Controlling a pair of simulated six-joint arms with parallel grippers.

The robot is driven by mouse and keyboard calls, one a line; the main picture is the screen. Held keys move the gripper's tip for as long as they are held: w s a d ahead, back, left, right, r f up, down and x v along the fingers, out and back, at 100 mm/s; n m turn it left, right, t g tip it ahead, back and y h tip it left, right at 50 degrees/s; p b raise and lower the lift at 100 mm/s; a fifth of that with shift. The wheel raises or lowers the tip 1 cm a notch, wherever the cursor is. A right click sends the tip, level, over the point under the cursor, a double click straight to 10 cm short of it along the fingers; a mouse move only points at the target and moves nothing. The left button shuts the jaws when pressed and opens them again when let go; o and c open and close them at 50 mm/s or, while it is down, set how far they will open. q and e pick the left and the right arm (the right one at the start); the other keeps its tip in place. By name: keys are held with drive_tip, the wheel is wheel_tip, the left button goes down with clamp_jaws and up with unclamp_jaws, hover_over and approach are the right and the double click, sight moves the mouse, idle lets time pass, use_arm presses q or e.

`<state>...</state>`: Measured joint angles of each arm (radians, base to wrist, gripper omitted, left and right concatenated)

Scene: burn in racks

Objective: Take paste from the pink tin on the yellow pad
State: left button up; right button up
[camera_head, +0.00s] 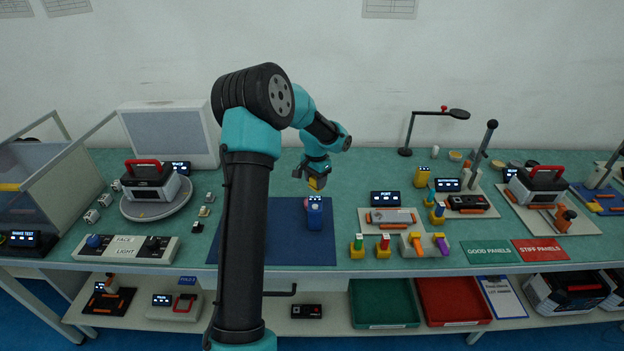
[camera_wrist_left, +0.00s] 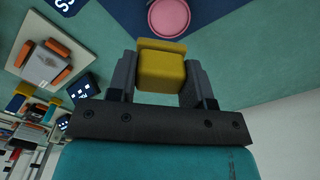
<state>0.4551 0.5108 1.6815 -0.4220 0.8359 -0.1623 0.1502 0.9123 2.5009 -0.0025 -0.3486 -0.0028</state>
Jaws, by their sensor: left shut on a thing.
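My left gripper (camera_head: 316,178) is shut on the yellow pad (camera_head: 317,185) and holds it above the table, near the back edge of the dark blue mat (camera_head: 325,250). In the left wrist view the yellow pad (camera_wrist_left: 162,70) sits between the two fingers of the gripper (camera_wrist_left: 160,85). The round pink tin (camera_wrist_left: 170,18) lies on the mat, apart from the pad and just beyond it in that view. My right gripper is not in view.
A blue handheld device (camera_head: 314,216) stands on the mat. A grey board with orange bars (camera_head: 391,220) and a small dark display (camera_head: 385,198) are to its right. A round turntable with a red-handled box (camera_head: 150,182) is at left. The mat's front part looks clear.

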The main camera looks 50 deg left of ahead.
use_arm(q)
drive_tip(key=shift+s+a, duration=0.4)
drive_tip(key=shift+a, duration=0.2)
drive_tip(key=shift+f, duration=0.15)
drive_tip(key=shift+f, duration=2.85)
drive_tip(key=shift+f, duration=0.55)
drive_tip(key=shift+r, duration=3.6)
